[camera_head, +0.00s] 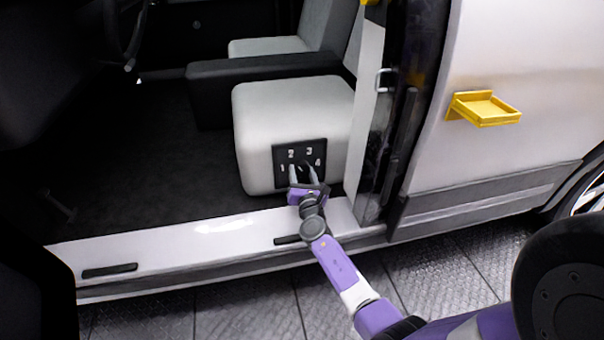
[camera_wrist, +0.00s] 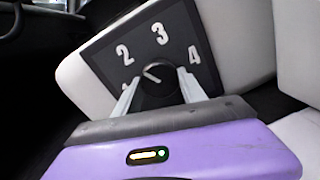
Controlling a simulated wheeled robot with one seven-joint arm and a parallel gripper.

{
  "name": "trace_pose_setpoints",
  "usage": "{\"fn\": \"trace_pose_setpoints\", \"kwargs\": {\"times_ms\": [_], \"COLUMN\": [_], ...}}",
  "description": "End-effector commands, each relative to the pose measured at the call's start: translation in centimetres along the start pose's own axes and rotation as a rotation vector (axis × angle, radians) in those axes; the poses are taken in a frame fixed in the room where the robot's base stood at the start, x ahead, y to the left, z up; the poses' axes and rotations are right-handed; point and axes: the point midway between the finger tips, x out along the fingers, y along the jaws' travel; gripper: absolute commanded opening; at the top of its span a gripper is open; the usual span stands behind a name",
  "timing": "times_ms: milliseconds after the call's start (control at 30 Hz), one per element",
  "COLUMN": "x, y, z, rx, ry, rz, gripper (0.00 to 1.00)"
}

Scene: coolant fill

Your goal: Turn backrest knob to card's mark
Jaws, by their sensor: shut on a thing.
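The black knob (camera_wrist: 157,71) sits on a dark square dial plate (camera_head: 279,156) on the seat base's side. The plate (camera_wrist: 105,70) also shows in the wrist view, tilted, with white numerals 1 to 4 around the knob. The 1 is partly hidden by a finger. The knob's white line points to the picture's upper left, about between 1 and 2. My gripper (camera_wrist: 157,78) is shut on the knob, one pale finger on each side. In the head view my gripper (camera_head: 302,170) hides the plate's lower part. I cannot make out a card.
The light grey seat (camera_head: 290,105) stands inside the van's open doorway. The door pillar (camera_head: 367,120) rises close to its right. A yellow tray (camera_head: 483,108) is fixed to the outer panel on the right. The white sill (camera_head: 200,236) runs below my arm. The dark floor at left is clear.

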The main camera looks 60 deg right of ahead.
Motion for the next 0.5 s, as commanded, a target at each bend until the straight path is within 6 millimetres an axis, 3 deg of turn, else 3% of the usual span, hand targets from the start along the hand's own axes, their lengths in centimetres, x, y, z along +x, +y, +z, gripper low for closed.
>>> {"fn": "trace_pose_setpoints", "kwargs": {"times_ms": [267, 500], "x": [-0.03, -0.02], "y": [0.05, 0.10], "z": [-0.02, 0.04], "rx": [0.090, 0.277], "ry": [0.006, 0.018], "rz": [-0.001, -0.005], "gripper": [0.08, 0.08]}}
